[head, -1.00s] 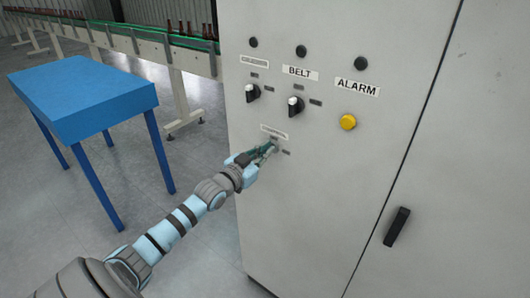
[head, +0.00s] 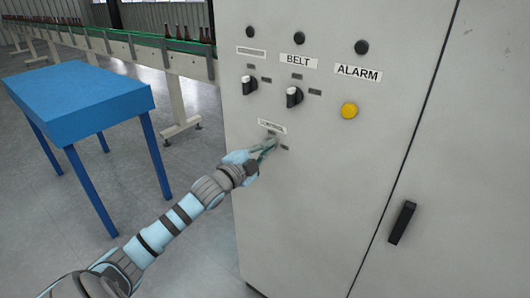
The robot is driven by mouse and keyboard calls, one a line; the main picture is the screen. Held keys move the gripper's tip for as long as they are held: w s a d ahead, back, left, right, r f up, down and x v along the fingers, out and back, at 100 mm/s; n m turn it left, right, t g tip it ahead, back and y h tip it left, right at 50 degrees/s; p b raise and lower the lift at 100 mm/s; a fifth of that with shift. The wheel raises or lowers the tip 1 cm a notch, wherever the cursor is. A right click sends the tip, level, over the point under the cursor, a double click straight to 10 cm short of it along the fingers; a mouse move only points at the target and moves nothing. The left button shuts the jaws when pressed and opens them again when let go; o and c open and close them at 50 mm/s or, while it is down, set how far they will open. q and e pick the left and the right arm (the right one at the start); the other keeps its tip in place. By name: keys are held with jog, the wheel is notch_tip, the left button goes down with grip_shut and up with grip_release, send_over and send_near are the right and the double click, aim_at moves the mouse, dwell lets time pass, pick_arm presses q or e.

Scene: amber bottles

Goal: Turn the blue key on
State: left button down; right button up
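My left gripper (head: 264,150) reaches in from the lower left to the grey control cabinet (head: 330,200). Its fingertips are at the cabinet front, just below a small white label (head: 272,126) whose text is too small to read. The blue key is not visible; the fingers cover the spot below that label. I cannot tell whether the fingers are closed on it. My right gripper is not in view.
A yellow button (head: 349,110) sits under the ALARM label, a black handle (head: 402,222) lower right. A blue table (head: 75,95) stands left; bottles (head: 205,34) line a conveyor behind.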

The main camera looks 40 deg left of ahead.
pick_arm(q)
jog(key=m+b, duration=0.1)
jog(key=m, duration=0.4)
jog(key=shift+f, duration=0.15)
dwell(0.5)
jog(key=c, duration=1.8)
grip_release()
jog(key=shift+w+f, duration=0.1)
